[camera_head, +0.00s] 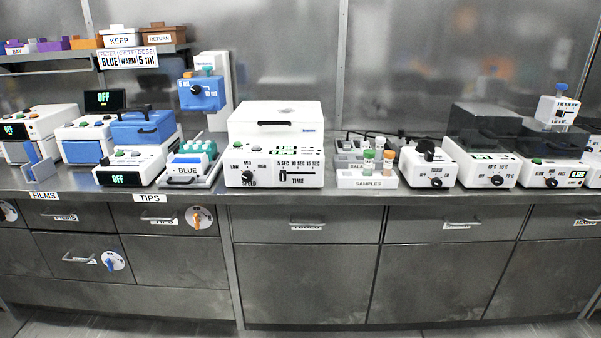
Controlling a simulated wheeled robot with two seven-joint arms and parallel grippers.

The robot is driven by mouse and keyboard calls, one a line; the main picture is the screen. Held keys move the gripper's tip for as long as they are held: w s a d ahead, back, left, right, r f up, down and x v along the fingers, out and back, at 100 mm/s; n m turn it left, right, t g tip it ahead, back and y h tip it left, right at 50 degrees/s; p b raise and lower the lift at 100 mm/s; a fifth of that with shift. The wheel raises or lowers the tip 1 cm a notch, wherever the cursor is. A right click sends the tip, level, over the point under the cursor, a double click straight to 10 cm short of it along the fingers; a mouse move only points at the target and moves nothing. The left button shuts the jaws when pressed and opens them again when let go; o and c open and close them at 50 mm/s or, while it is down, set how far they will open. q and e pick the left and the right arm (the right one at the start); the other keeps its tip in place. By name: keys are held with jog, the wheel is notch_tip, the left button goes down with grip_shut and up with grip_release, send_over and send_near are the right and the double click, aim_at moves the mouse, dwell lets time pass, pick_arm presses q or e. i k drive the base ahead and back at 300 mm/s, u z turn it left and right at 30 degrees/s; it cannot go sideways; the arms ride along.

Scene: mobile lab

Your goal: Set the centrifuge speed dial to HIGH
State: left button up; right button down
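The centrifuge (275,135) is the large white box at the middle of the counter, with its lid down and a black handle on the front. Its black speed dial (247,177) is low on the left of the front panel, above the word SPEED. LOW, MID and HIGH are printed in an arc around the dial. The dial's pointer is too small to read with certainty. A time slider (283,174) with 5, 10 and 15 SEC marks is to the right of the dial. Neither of my grippers is in view.
A blue-labelled tube rack (193,165) stands left of the centrifuge, and a samples rack (367,181) with tubes stands right. Other dial devices (428,166) line the counter. The counter's front edge (310,199) is clear before the centrifuge. Closed drawers (305,225) lie below.

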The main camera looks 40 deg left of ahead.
aim_at(247, 175)
jog(key=u, duration=0.35)
jog(key=i, duration=0.8)
jog(key=u, duration=0.85)
